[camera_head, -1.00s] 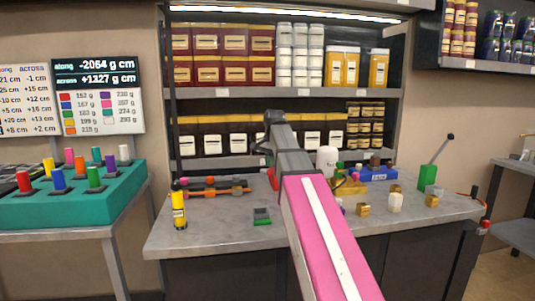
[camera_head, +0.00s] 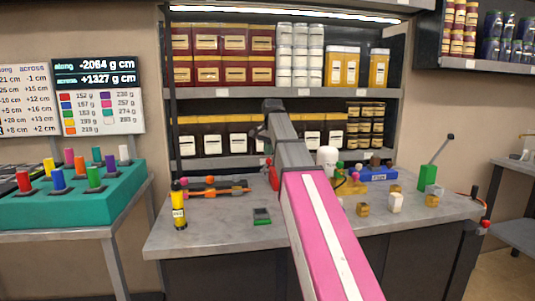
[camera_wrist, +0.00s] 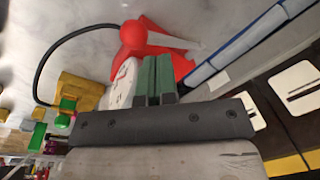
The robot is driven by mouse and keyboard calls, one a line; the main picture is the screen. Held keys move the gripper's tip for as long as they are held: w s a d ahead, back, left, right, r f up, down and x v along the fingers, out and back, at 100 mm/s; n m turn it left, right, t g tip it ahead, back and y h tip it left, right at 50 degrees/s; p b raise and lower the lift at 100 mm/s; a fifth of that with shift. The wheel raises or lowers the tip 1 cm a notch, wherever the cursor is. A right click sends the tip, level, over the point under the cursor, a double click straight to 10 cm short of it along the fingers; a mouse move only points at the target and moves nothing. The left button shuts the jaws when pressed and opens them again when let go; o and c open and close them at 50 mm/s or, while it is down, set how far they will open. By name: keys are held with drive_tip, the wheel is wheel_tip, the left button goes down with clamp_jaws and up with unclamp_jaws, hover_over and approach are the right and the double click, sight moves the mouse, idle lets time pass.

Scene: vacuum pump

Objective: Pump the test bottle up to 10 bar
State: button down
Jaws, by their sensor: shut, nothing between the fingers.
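My gripper (camera_wrist: 158,78) shows in the wrist view with its two green fingers shut together and nothing between them. Just beyond the fingers is a red device (camera_wrist: 165,62) with a round red knob and a pale grey rod. A black hose curves from near the knob toward a gold block (camera_wrist: 80,90). A white part (camera_wrist: 122,85) is close beside the fingers; whether they touch cannot be told. In the head view, a white bottle (camera_head: 327,158) stands on the bench behind my arm. A bit of the red device (camera_head: 273,177) shows left of my arm, which hides my gripper.
The grey bench (camera_head: 215,238) holds a yellow-black bottle (camera_head: 178,206), a small green-grey box (camera_head: 262,216), gold blocks, a white block (camera_head: 395,202) and a green lever box (camera_head: 428,178). Stocked shelves stand behind. The bench's front left is fairly clear.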

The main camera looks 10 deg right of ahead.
drive_tip(key=shift+w+r, duration=1.1)
drive_tip(key=shift+r, duration=0.2)
drive_tip(key=shift+w+r, duration=1.6)
drive_tip(key=shift+r, duration=0.3)
